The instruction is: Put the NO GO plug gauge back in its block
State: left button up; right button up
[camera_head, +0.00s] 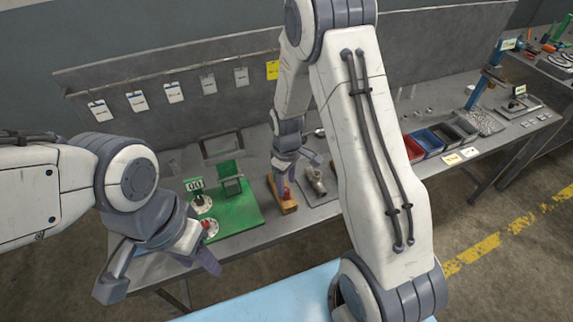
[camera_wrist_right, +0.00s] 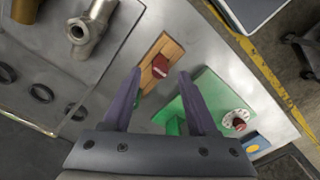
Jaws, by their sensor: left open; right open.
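A wooden block (camera_head: 289,207) lies on the steel bench, with a red piece (camera_head: 286,190) on it. In the right wrist view the block (camera_wrist_right: 172,48) shows that red piece (camera_wrist_right: 160,66) and a bit of green at its near end. I cannot tell whether the red piece is the NO GO plug gauge or how it sits. My right gripper (camera_head: 296,170) is open just above the block; its fingers (camera_wrist_right: 160,73) frame the red piece in the wrist view. My left gripper (camera_head: 163,268) is open and empty in front of the bench.
A metal fitting (camera_head: 314,180) lies right of the block. Coloured bins (camera_head: 430,140) stand farther right.

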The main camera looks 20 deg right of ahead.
aim_at(286, 190)
notch_tip(286, 190, up, 10)
jog(key=f+b, duration=0.1)
jog(key=s+a+r, duration=0.8)
jog(key=s+a, duration=0.4)
jog(key=s+a+r+y, duration=0.1)
jog(key=s+a, duration=0.1)
jog(key=s, duration=0.9)
jog(key=shift+s, duration=0.35)
